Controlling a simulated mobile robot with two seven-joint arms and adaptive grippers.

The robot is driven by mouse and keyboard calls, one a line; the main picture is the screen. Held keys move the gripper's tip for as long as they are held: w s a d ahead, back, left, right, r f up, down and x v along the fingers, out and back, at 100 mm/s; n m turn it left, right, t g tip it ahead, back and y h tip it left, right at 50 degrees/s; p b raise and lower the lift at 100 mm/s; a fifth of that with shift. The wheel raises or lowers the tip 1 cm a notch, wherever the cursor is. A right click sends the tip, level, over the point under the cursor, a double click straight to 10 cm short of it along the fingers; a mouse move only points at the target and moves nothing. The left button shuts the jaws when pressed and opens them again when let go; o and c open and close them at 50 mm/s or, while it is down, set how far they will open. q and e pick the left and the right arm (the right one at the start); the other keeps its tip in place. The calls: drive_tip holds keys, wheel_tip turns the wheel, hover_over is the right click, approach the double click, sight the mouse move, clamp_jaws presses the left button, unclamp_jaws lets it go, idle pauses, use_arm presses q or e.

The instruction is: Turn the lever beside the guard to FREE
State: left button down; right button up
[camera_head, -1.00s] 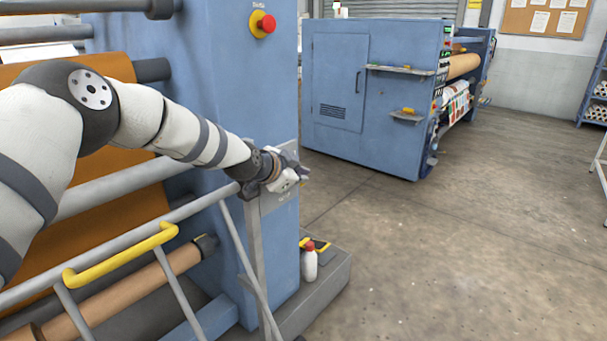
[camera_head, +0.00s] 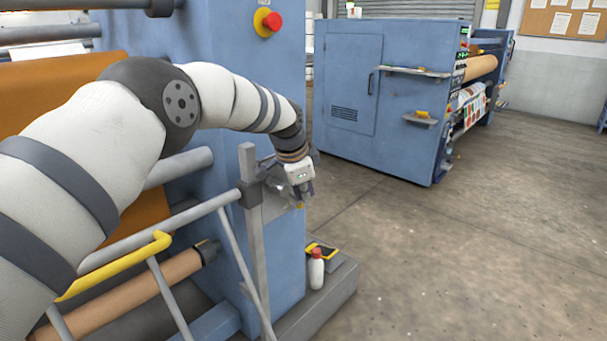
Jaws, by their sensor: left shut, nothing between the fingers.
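The guard (camera_head: 195,226) is a grey tube frame with a yellow handle (camera_head: 118,267), at the lower left in front of the blue machine. A grey post (camera_head: 253,240) stands at its right end. A pale plate (camera_head: 272,206) is on the machine face just right of the post. My left gripper (camera_head: 303,203) points down in front of this plate. It is shut and holds nothing. The lever cannot be made out; my gripper and wrist cover part of the plate. My right gripper is not in view.
A red stop button (camera_head: 272,21) sits on the machine above my wrist. A white bottle with a red cap (camera_head: 316,268) stands on the grey base (camera_head: 330,293) below. A second blue machine (camera_head: 345,85) stands behind. The floor at right is clear.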

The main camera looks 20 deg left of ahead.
use_arm(q)
drive_tip(key=shift+s+a+f, duration=0.1)
drive_tip(key=shift+s+f, duration=0.35)
drive_tip(key=shift+f, duration=0.3)
drive_tip(key=shift+w+a+r, duration=0.1)
drive_tip(key=shift+r, duration=0.1)
idle(1.0)
drive_tip(key=shift+r, duration=0.75)
